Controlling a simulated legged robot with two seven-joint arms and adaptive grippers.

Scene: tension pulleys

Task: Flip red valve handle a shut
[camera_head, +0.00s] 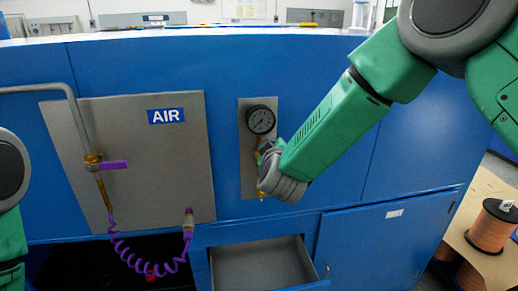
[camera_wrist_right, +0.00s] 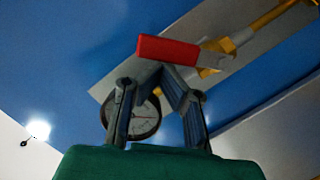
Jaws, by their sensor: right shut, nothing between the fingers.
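The red valve handle (camera_wrist_right: 168,50) shows in the right wrist view, just beyond my finger ends. It sits beside a yellow brass fitting (camera_wrist_right: 222,52) on a grey plate. My right gripper (camera_wrist_right: 152,88) is shut with nothing held, and its fingers are close to the handle; I cannot tell whether they touch it. In the head view my right gripper (camera_head: 265,150) is in front of the gauge panel (camera_head: 245,120), below the round gauge (camera_head: 261,120). My wrist hides the handle there. My left gripper is out of view; only part of that arm shows at the left edge.
Left of the gauge is a grey AIR panel (camera_head: 150,180) with a pipe, a purple lever (camera_head: 113,165) and a coiled purple hose (camera_head: 135,262). An open drawer (camera_head: 262,265) juts out below. A copper spool (camera_head: 492,228) stands at far right.

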